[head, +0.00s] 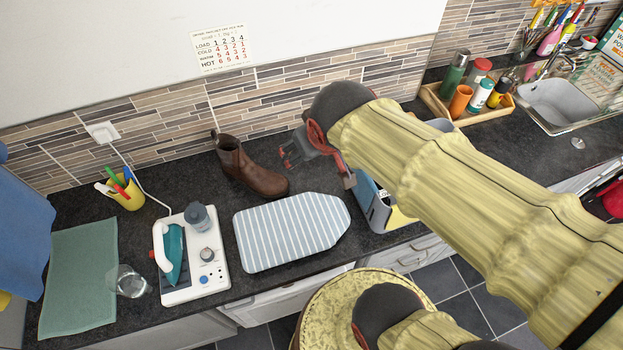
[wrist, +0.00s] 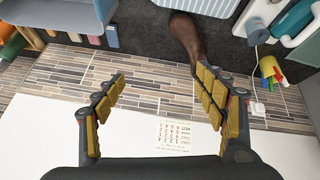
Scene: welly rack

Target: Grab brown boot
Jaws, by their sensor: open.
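The brown boot (head: 252,170) stands on the dark counter against the tiled wall in the head view, its shaft at the left and its toe pointing right and toward the front. In the wrist view the boot (wrist: 187,38) shows at the top, beyond the fingers and right of the middle. My gripper (head: 288,155) is to the right of the boot and apart from it in the head view. In the wrist view my gripper (wrist: 163,88) has its two fingers spread wide with nothing between them.
A small striped ironing board (head: 290,232) lies in front of the boot. A steam iron station (head: 188,262) and a pen cup (head: 128,195) are to the left. A blue-grey container (head: 377,212) stands under my arm. A wooden tray of bottles (head: 470,112) is at the right.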

